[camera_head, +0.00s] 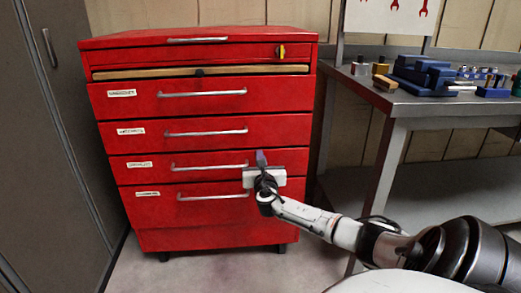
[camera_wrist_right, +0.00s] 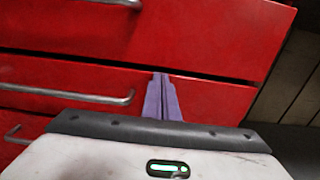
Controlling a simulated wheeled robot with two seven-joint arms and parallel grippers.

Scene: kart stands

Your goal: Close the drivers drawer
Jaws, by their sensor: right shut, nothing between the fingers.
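A red drawer cabinet (camera_head: 214,238) stands ahead, with several red drawer fronts, silver bar handles and small white labels. The labels are too blurred to read, so I cannot tell which is the drivers drawer. My right gripper (camera_head: 261,157) is shut and empty, at the right part of the third labelled drawer (camera_head: 215,165). In the right wrist view its purple fingers (camera_wrist_right: 162,97) point at this red front, just below a dark gap, right of a bar handle (camera_wrist_right: 92,97). I cannot tell whether they touch it. No labelled drawer stands far out. My left gripper is out of view.
A metal workbench (camera_head: 425,103) with blue tools (camera_head: 422,72) and small parts stands close on the right. A grey locker (camera_head: 45,130) stands on the left. A yellow key or latch (camera_head: 281,51) sits at the cabinet's top right. Some floor is clear in front.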

